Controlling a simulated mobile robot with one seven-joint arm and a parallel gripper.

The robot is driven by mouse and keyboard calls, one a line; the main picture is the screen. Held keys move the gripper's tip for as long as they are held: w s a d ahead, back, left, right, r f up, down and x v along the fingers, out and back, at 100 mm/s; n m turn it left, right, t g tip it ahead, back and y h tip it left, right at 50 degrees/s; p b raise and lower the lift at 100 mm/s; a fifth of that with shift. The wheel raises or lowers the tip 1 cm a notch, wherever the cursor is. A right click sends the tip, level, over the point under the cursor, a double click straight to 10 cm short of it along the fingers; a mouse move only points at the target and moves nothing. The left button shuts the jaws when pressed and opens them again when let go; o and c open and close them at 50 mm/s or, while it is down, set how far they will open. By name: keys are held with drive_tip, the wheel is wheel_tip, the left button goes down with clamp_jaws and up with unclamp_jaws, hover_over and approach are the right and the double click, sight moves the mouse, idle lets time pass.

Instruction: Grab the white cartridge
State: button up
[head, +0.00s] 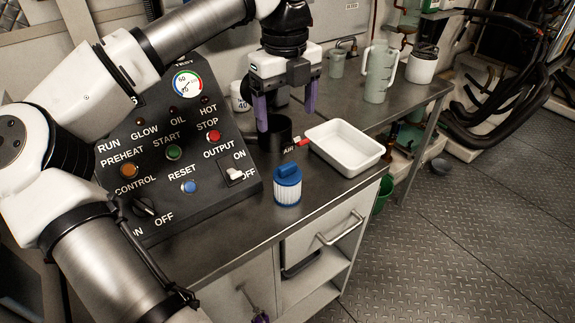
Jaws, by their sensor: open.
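The white cartridge (287,190) stands upright near the front edge of the bench. It has pleated white sides and a blue cap. My gripper (285,118) points down with its two purple fingers apart and nothing visible between them. It is above and behind the cartridge, over a black round cup (274,134) on the bench. The cartridge is apart from the fingers. I cannot tell exactly how high the fingertips are above the bench.
A white tray (345,148) is right of the cartridge, with a red-handled part (302,142) beside it. A black control panel (180,160) stands to the left. Jugs (380,72) stand farther back. The cartridge is close to the bench's front edge (330,200).

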sight(287, 165)
drive_tip(key=f+p, duration=0.1)
drive_tip(key=f, duration=0.7)
drive_tip(key=shift+a+f, duration=0.15)
drive_tip(key=shift+a, duration=0.05)
drive_tip(key=shift+s+d+f+p, duration=0.15)
drive_tip(key=shift+f+p, duration=0.35)
drive_tip(key=shift+f, duration=0.9)
drive_tip(key=shift+s+d+f+p, duration=0.15)
drive_tip(key=shift+f+p, duration=0.3)
drive_tip(key=shift+f, duration=0.9)
drive_tip(key=c, duration=1.4)
drive_tip(key=shift+o, duration=0.2)
drive_tip(key=shift+r, duration=0.1)
